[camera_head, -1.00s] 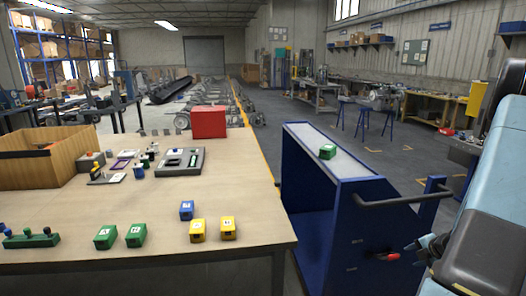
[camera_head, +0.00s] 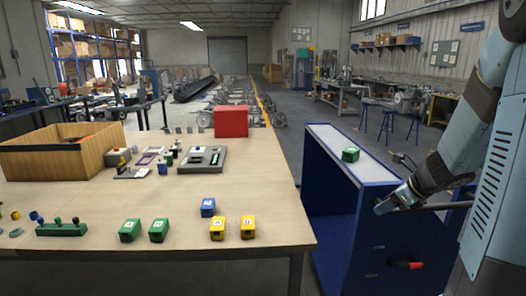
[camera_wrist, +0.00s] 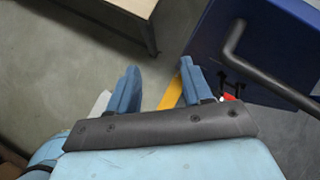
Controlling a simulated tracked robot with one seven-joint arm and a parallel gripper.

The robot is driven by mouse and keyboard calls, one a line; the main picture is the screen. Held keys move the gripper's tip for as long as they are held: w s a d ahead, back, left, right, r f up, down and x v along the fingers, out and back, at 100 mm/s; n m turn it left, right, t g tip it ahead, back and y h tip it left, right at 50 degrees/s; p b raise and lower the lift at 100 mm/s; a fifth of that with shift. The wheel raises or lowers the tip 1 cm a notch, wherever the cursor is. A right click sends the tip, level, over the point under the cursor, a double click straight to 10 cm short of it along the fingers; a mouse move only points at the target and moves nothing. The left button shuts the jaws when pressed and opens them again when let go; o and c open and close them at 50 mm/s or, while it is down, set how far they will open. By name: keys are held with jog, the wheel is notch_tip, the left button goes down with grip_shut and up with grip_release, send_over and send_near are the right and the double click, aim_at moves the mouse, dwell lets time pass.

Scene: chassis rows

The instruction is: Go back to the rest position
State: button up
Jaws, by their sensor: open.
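My gripper (camera_head: 392,202) is in front of the blue cart's handle side, at the right of the head view, with my arm reaching down to it from the upper right. In the wrist view my gripper (camera_wrist: 157,85) shows two blue fingers spread apart with nothing between them. Below them are the grey floor and a yellow floor line (camera_wrist: 170,92). A green block (camera_head: 350,154) lies on the top of the blue cart (camera_head: 340,215), apart from my gripper.
The cart's dark handle (camera_wrist: 236,42) is close to my fingers in the wrist view. The wooden table (camera_head: 130,190) at left holds a wooden box (camera_head: 60,160), a red box (camera_head: 231,122), green blocks (camera_head: 129,230), yellow blocks (camera_head: 248,227) and a blue block (camera_head: 208,207).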

jog(key=s+a+r+n+h, duration=0.1)
jog(key=s+a+r+n, duration=0.3)
jog(key=s+n, duration=0.3)
jog(key=s+a+r+n+h, duration=0.1)
jog(key=s+a+r+n, duration=0.3)
jog(key=n, duration=0.7)
jog(key=s+a+r+n+h, duration=0.2)
jog(key=s+a+r+n, duration=0.2)
jog(key=s+n, duration=0.5)
notch_tip(320, 180, up, 3)
jog(key=shift+s+a+f+n+g, duration=0.1)
jog(key=shift+s+a+n+g, duration=0.3)
jog(key=shift+s, duration=0.7)
